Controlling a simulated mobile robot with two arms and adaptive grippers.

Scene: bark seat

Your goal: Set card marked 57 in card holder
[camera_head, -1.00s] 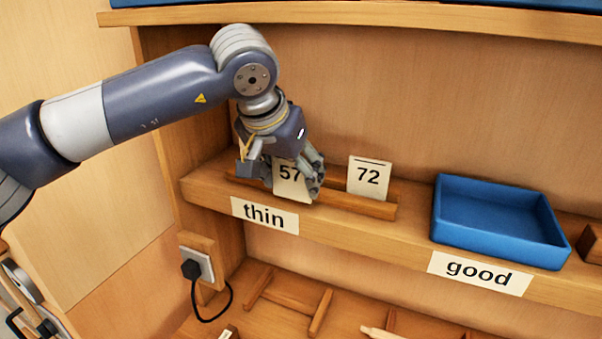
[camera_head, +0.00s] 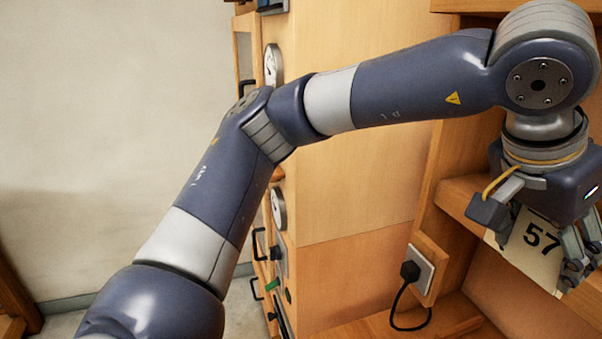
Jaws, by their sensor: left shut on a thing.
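The card marked 57 (camera_head: 538,246) is cream with black digits and hangs tilted below my left gripper (camera_head: 540,235), at the right edge of the view. My left gripper is shut on this card, with its fingers on either side of it. The card is in front of the wooden shelf (camera_head: 462,195). The card holder is not in view now. My right gripper is not in view.
A wall socket (camera_head: 422,270) with a black plug (camera_head: 410,271) and cable is on the side panel below the shelf. Gauges (camera_head: 278,208) and black handles are on the cabinet's left face. Bare wall and floor lie at the left.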

